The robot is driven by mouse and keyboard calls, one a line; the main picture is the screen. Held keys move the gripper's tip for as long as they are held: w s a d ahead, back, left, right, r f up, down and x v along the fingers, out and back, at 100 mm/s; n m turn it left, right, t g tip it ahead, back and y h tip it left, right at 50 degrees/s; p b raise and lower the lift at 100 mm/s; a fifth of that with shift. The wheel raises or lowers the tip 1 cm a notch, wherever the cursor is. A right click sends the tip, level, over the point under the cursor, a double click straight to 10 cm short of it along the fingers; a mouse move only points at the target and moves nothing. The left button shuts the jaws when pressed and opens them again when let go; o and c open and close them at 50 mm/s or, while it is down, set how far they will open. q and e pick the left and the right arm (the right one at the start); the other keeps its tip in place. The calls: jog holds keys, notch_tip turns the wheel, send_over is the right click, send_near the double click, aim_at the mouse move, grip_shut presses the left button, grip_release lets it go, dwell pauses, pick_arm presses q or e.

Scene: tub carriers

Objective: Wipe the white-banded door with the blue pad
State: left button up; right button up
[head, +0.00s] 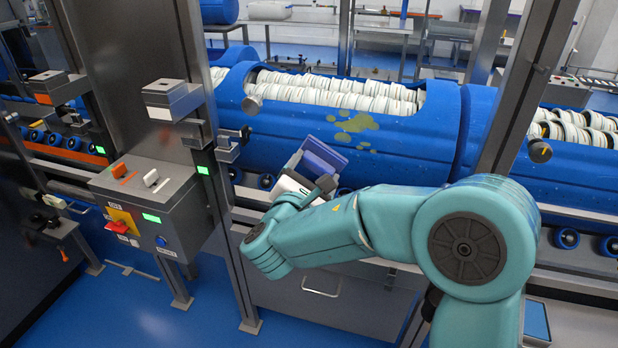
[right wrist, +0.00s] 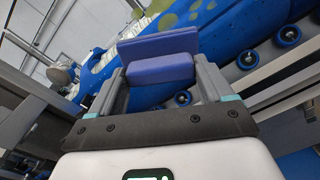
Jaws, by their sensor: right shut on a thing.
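My right gripper (head: 306,184) is shut on the blue pad (head: 323,156), in front of the middle blue tub. In the right wrist view, the pad (right wrist: 160,68) sits between the two fingers of the gripper (right wrist: 162,78), its broad face toward the tub. The tub (head: 280,122) has yellow-green stains (head: 357,122) on its front, just above and right of the pad. The stains also show in the right wrist view (right wrist: 172,20). I cannot tell whether the pad touches the tub. I cannot make out a white band on a door. My left gripper is not in view.
White discs (head: 340,92) fill the tub's opening. A grey control box (head: 150,195) with a red switch stands at the left. Metal posts (head: 525,85) rise on both sides of the tub. Rollers (head: 266,181) run below it.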

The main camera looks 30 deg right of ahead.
aim_at(316, 157)
jog(key=shift+w+a+r, duration=0.1)
jog(key=shift+r, duration=0.3)
jog(key=shift+w+r, duration=0.1)
jog(key=shift+w, duration=0.15)
jog(key=p+x, duration=0.1)
jog(key=x, duration=0.3)
jog(key=shift+w+d+p, duration=0.25)
jog(key=shift+p, duration=0.15)
jog(key=shift+w+d, duration=0.3)
jog(key=shift+x, duration=0.9)
